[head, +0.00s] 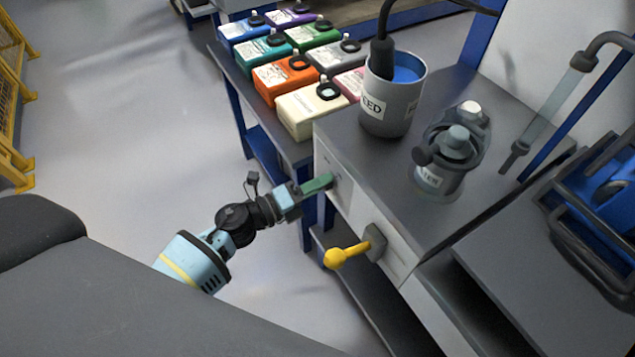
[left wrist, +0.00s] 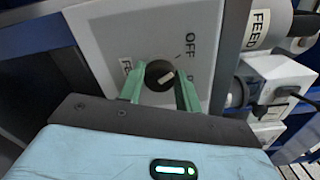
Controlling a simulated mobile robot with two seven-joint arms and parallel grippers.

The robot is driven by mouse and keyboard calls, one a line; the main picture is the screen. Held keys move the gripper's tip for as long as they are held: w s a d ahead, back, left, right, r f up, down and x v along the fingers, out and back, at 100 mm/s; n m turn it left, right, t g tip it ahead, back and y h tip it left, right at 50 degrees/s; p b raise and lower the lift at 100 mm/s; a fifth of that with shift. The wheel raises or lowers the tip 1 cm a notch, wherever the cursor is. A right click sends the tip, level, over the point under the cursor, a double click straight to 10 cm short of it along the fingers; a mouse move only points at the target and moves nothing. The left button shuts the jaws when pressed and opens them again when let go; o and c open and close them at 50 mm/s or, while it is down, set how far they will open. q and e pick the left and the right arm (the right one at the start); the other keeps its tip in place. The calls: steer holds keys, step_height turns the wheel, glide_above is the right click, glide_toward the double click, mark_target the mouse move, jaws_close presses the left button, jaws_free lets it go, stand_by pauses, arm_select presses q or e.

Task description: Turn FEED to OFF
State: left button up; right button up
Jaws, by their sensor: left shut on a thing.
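The FEED knob (left wrist: 158,76) is a dark round dial with a pale pointer mark, on a white panel (left wrist: 105,35) with the printed words OFF and part of FEED. The green fingers of my left gripper (left wrist: 159,88) stand on both sides of the knob and are shut on it. The pale mark points up and right; OFF is printed above and to the right of the knob. In the head view my left gripper (head: 318,185) reaches the front face of the grey-topped cabinet (head: 400,172); the knob is hidden there. My right gripper is not in view.
A yellow lever (head: 347,253) sticks out of the cabinet front, right of my left gripper. A FEED pot (head: 390,108) of blue liquid and a grey pump-like device (head: 447,165) stand on top. Several coloured containers (head: 285,75) stand behind. The floor at left is clear.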

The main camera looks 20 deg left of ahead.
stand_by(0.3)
arm_select(q)
steer(key=o, duration=1)
steer(key=shift+c, duration=0.2)
steer(key=shift+s+a, duration=0.1)
steer(key=v, duration=0.7)
steer(key=shift+s+a, duration=0.2)
steer(key=shift+s, duration=0.05)
